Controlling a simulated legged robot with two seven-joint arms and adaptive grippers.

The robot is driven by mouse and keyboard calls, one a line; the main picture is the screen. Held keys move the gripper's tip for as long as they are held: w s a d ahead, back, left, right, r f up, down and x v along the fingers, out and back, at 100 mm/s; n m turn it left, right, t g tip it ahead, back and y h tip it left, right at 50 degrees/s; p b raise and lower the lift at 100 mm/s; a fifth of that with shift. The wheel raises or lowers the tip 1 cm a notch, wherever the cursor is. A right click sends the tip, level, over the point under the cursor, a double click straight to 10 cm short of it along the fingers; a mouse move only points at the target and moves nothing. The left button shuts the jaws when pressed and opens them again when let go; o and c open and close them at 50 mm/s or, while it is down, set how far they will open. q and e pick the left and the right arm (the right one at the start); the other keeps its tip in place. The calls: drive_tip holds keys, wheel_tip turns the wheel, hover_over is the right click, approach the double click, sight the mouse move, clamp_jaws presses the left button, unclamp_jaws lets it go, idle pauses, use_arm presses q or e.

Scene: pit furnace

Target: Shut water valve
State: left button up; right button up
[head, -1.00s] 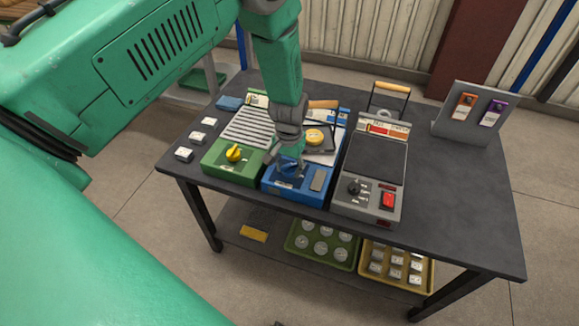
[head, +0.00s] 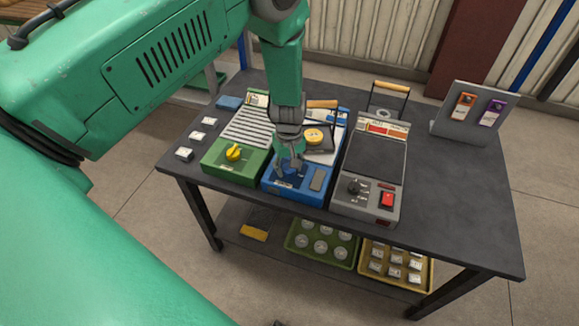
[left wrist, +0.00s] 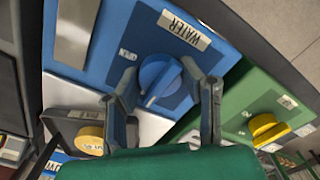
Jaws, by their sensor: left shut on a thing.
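The water valve is a round blue knob (left wrist: 160,78) on a blue unit (head: 268,182), beside a white label reading WATER. My left gripper (head: 288,168) reaches down onto this unit from above. In the left wrist view, its two grey fingers (left wrist: 165,88) stand on either side of the knob, shut on it. A small OPEN mark shows near the left finger, and a pale mark shows at the knob's lower edge. The knob is mostly hidden by the gripper in the head view. My right gripper is not in view.
A green unit with a yellow knob (head: 234,152) stands directly left of the blue unit. A grey unit with a red switch (head: 387,200) stands to its right. A yellow round piece (head: 314,136) lies behind the gripper. The table's right side (head: 460,200) is clear.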

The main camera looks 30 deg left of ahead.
use_arm(q)
drive_tip(key=shift+w+a+r+n, duration=0.1)
drive_tip(key=shift+w+r+n, duration=0.2)
drive_tip(key=shift+w, duration=0.1)
drive_tip(key=o, duration=1.1)
drive_tip(key=shift+f, duration=0.1)
drive_tip(key=shift+o, duration=0.2)
drive_tip(key=shift+s+f, duration=0.1)
drive_tip(key=shift+s, duration=0.05)
drive_tip(key=shift+r, duration=0.25)
wheel_tip(320, 180, up, 11)
drive_tip(key=shift+r, duration=0.2)
